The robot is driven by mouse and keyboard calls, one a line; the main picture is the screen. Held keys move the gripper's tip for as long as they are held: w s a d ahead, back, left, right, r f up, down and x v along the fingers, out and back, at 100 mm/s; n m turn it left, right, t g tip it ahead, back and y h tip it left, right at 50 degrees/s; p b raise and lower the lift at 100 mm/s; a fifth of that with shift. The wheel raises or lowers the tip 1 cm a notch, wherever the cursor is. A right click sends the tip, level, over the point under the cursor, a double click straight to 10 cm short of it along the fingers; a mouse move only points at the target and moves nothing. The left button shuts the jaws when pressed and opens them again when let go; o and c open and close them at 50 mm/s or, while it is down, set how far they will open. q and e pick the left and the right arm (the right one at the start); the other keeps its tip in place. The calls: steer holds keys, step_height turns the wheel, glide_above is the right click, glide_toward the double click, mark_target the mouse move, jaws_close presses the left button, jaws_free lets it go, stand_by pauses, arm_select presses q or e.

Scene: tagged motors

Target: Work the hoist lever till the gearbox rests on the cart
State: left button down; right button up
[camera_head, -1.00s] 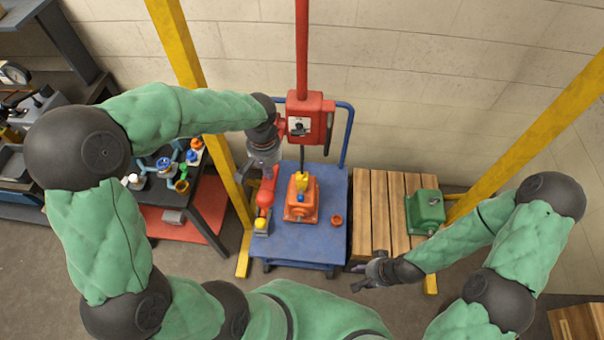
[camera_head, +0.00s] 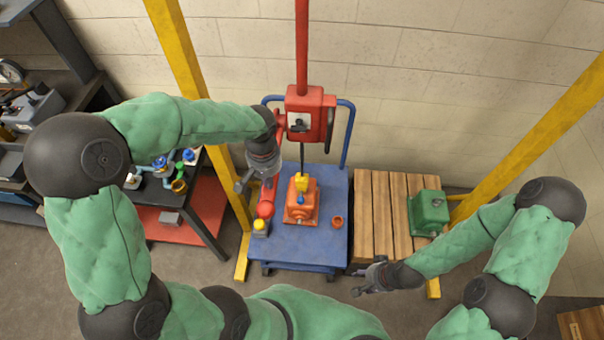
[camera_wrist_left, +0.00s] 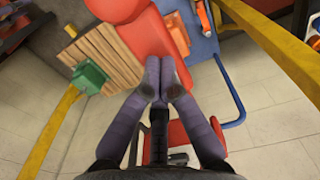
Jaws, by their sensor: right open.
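The red hoist box (camera_head: 310,115) hangs below a red column. Its dark chain runs down to a yellow hook (camera_head: 302,183) at the orange gearbox (camera_head: 300,207). The gearbox is upright over the blue cart (camera_head: 322,245); I cannot tell whether its base touches the deck. The red hoist lever (camera_head: 269,193) points down and ends in a red ball. My left gripper (camera_head: 242,186) is beside the lever. In the left wrist view its fingers (camera_wrist_left: 163,78) are together in front of the red lever (camera_wrist_left: 143,38), with nothing seen between them. My right gripper (camera_head: 364,286) is open and empty, right of the cart.
A green gearbox (camera_head: 429,212) stands on a wooden pallet (camera_head: 370,215) right of the cart. Yellow posts (camera_head: 193,65) flank the hoist. A dark bench with parts stands left.

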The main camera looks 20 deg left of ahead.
arm_select(q)
steer(key=shift+f, duration=0.1)
steer(key=shift+f+b, duration=2.2)
steer(key=shift+f, duration=0.55)
steer(key=shift+w+f+b, duration=0.1)
steer(key=shift+f+b, duration=0.25)
steer(key=shift+r, duration=0.15)
step_height(320, 180, up, 14)
steer(key=p, duration=1)
steer(key=shift+w, duration=0.4)
steer(key=shift+a, duration=0.1)
